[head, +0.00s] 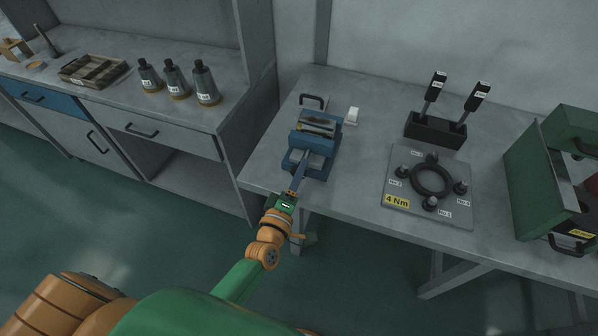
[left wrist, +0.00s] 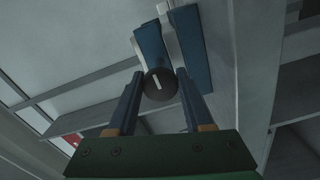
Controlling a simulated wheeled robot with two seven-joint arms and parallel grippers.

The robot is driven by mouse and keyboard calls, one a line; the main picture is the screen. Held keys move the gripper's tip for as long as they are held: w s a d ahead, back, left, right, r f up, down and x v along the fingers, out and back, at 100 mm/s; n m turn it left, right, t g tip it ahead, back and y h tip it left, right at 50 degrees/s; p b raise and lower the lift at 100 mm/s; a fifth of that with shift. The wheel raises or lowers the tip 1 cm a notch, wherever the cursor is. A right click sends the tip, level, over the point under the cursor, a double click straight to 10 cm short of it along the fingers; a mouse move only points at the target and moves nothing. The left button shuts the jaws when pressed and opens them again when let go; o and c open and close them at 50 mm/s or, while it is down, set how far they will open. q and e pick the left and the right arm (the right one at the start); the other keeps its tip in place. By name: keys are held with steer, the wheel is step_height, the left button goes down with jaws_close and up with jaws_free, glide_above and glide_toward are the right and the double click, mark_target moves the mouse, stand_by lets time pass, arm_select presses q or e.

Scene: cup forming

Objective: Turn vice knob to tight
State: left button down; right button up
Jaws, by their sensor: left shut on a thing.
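The blue vice (head: 318,140) stands on the grey workbench near its left front edge. My left gripper (head: 301,170) reaches up to the front end of the vice from below. In the left wrist view, its two fingers (left wrist: 159,78) lie on either side of the dark round vice knob (left wrist: 158,86), and it is shut on it. The knob's face bears a short white mark that is close to upright, tilted slightly. Blue vice parts (left wrist: 187,38) show beyond the knob. In the head view I cannot make out the knob at the gripper. My right gripper is not in view.
Right of the vice are a plate marked 4 Nm (head: 453,212) with a black ring, a black holder (head: 436,131) with two upright tools, and a green case (head: 545,165). A small white item (head: 352,115) lies beside the vice. Another bench (head: 215,112) stands left.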

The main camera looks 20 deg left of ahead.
arm_select(q)
steer(key=m+p, duration=0.1)
steer(key=m, duration=0.6)
steer(key=shift+a, duration=0.1)
steer(key=m, duration=0.6)
steer(key=shift+m+p, duration=0.3)
steer(key=m, duration=0.6)
steer(key=shift+a, duration=0.15)
steer(key=m, duration=0.6)
steer(key=shift+a+r, duration=0.1)
steer(key=shift+m, duration=0.4)
steer(key=shift+c, duration=1.5)
jaws_free()
steer(key=shift+w, duration=0.1)
